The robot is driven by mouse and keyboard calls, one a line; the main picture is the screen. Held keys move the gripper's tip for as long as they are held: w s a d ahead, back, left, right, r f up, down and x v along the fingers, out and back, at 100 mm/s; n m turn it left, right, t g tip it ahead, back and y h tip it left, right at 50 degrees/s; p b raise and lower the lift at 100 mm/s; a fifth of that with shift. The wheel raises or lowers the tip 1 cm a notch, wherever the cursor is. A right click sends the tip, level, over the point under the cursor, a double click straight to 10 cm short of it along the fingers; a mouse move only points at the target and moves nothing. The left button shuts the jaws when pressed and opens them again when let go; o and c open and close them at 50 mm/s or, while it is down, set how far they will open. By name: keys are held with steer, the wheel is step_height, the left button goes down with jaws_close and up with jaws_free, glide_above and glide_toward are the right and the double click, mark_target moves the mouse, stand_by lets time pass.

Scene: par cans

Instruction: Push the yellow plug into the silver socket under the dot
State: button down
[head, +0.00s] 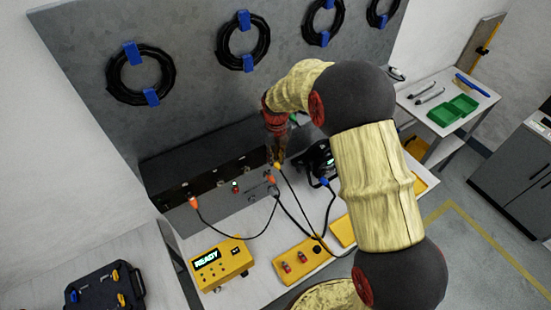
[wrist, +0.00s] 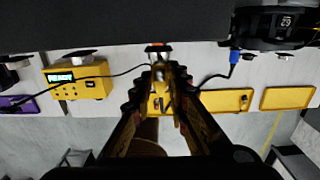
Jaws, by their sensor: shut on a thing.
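The yellow plug (head: 277,165) shows at the tips of my gripper (head: 277,152), with a black cable hanging from it. My gripper is shut on it, close to the front of the long grey box (head: 225,203). In the wrist view the fingers of my gripper (wrist: 160,72) close together, and the plug between them is hard to make out. I cannot make out the silver socket or its dot; the arm and gripper cover part of the box front. I cannot tell whether the plug touches the box.
An orange plug (head: 194,203) is at the box's left part and another orange one (head: 271,180) is just below my gripper. A yellow READY unit (head: 220,262), a yellow tray (head: 291,272) and a blue plug (head: 324,182) beside a black lamp (head: 318,158) are nearby. Loose cables cross the bench.

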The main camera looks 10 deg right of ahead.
steer(key=shift+w+a, duration=0.2)
steer(key=shift+w, duration=0.35)
stand_by(0.4)
steer(key=c, duration=1.6)
jaws_free()
steer(key=shift+c, duration=0.2)
step_height(320, 180, up, 12)
steer(key=shift+s, duration=0.1)
